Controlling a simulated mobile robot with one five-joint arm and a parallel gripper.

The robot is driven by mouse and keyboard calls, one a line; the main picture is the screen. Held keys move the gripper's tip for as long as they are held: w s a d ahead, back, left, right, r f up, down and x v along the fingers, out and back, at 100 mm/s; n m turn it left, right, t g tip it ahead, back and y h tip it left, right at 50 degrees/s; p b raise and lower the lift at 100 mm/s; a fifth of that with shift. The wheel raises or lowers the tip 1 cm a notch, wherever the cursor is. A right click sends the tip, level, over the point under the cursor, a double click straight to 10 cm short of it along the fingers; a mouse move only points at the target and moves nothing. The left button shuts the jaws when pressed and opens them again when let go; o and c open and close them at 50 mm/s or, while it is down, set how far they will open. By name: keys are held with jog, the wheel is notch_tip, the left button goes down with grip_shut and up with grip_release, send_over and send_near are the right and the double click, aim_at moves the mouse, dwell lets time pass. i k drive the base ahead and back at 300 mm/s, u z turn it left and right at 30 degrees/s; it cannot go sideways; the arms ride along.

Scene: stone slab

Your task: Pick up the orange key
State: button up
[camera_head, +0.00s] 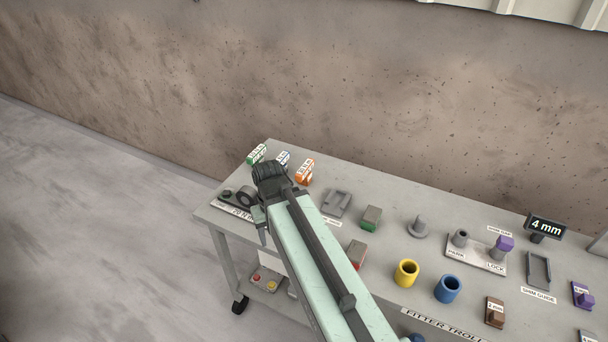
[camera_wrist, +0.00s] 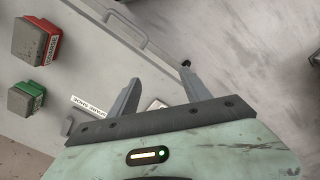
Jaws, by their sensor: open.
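The orange key (camera_head: 305,170) stands near the back left of the grey trolley top in the head view, with a white label on it. It is beside a blue-and-white labelled key and a green one. My arm reaches over the trolley's left part, and its dark wrist partly covers the area just left of the orange key. My gripper (camera_wrist: 160,92) is open in the wrist view, its two grey fingers apart with nothing held between them. It points down by the trolley's front left edge, apart from the orange key. The orange key is not in the wrist view.
The green key (camera_head: 257,154) stands at the back left corner. A grey cradle (camera_head: 336,203), a green-based block (camera_head: 370,218), a yellow ring (camera_head: 406,272) and a blue ring (camera_head: 448,289) stand to the right. The wrist view shows a red block (camera_wrist: 36,40). A wall rises behind.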

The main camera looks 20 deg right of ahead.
aim_at(303, 176)
jog(key=z, duration=0.05)
jog(key=k, duration=1.05)
jog(key=u, duration=1.1)
jog(key=i, duration=2.05)
jog(key=z, duration=0.85)
jog(key=k, duration=0.75)
jog(key=z, duration=0.15)
jog(key=i, duration=1.3)
jog(key=u, duration=0.05)
